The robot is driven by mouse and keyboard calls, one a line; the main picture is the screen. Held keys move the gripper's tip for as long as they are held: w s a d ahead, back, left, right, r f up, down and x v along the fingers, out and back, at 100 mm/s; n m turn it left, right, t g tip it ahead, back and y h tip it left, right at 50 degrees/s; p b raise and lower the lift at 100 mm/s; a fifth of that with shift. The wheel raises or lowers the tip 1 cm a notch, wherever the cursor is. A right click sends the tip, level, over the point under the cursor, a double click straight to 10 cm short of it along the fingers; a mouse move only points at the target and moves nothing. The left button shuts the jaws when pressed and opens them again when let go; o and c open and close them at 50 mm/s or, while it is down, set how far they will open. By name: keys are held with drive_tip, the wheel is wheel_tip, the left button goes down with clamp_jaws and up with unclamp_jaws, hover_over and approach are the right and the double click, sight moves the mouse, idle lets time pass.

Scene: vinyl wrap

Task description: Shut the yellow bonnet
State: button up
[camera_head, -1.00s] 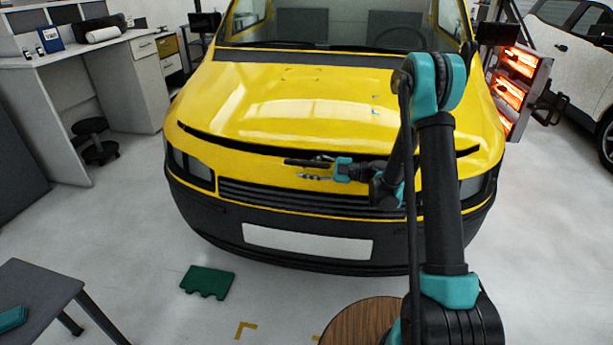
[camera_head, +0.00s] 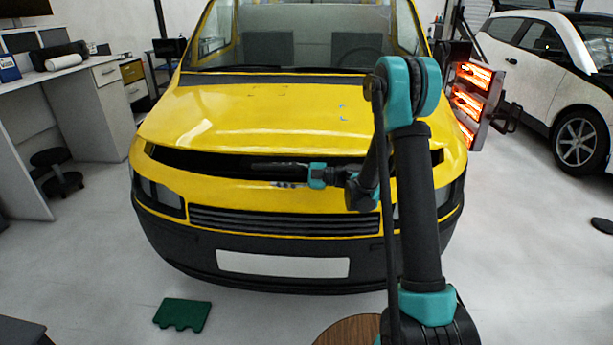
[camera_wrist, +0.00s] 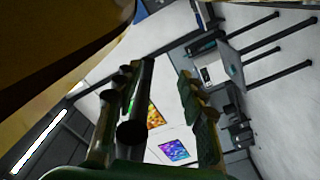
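The yellow bonnet (camera_head: 255,115) is slightly raised on the front of the yellow van. A dark gap shows between its front edge and the yellow nose panel (camera_head: 235,193). My gripper (camera_head: 268,171) is at this gap, pointing left in the head view, near the middle of the front. Its fingers look dark against the gap and are hard to make out. In the wrist view my gripper (camera_wrist: 166,76) shows two fingers apart with nothing between them. A shadowed yellow surface, probably the bonnet (camera_wrist: 55,35), fills the upper left there.
A glowing heater panel (camera_head: 472,100) stands at the van's right side, with a white car (camera_head: 560,60) beyond. A desk (camera_head: 70,85) and a stool (camera_head: 58,175) are at left. A green piece (camera_head: 182,314) lies on the floor. Floor before the bumper is mostly clear.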

drive_tip(key=d, duration=1.9)
drive_tip(key=shift+s+d, duration=0.2)
drive_tip(key=shift+s, duration=0.15)
idle(0.9)
drive_tip(key=shift+c, duration=0.3)
